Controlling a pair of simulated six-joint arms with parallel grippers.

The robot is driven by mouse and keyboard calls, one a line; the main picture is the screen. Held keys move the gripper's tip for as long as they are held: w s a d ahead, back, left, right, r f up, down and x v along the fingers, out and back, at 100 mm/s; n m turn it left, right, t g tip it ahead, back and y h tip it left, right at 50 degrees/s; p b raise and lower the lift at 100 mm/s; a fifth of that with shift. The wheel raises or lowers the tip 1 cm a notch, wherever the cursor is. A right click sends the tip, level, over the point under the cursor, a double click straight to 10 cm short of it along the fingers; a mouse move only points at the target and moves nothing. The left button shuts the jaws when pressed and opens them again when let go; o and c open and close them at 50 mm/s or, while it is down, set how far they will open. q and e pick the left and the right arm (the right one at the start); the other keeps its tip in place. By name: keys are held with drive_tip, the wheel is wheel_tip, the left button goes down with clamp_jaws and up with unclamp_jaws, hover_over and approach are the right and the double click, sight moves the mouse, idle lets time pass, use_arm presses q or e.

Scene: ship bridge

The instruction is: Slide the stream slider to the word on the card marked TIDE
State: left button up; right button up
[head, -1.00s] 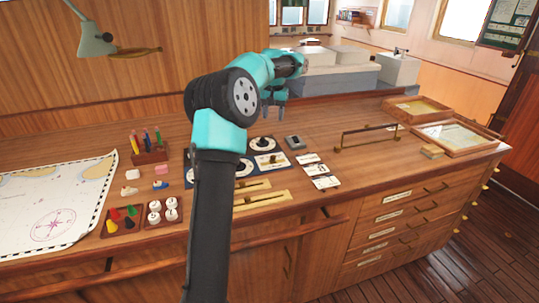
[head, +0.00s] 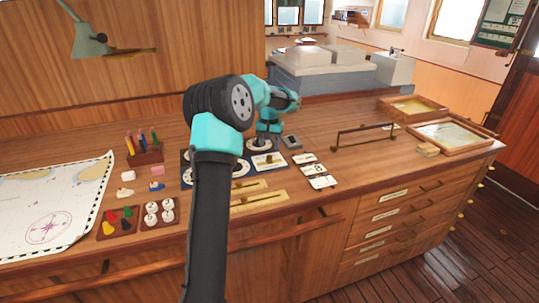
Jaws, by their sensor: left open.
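My left gripper (head: 268,140) is open and points down over the far side of the blue instrument panels, close to a white dial (head: 257,146). I cannot tell whether it touches the dial. Two brass slider plates, one farther (head: 262,185) and one nearer (head: 268,198), lie on the desk in front of the panels, each with a small dark knob; my arm hides their left ends. Which one is the stream slider is too small to read. Three white cards, far (head: 307,158), middle (head: 314,169) and near (head: 322,182), lie to the right; their words are unreadable. My right gripper is out of view.
A small grey box (head: 291,142) stands beside the panels. A brass rail (head: 365,138) and framed trays (head: 445,136) are farther right. A pen holder (head: 145,153), peg trays (head: 117,221) and a chart (head: 50,205) lie left. Desk between cards and rail is clear.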

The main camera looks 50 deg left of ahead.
sight(269, 156)
use_arm(q)
wheel_tip(269, 156, down, 5)
drive_tip(key=shift+f, duration=0.2)
drive_tip(key=shift+c, duration=0.4)
clamp_jaws()
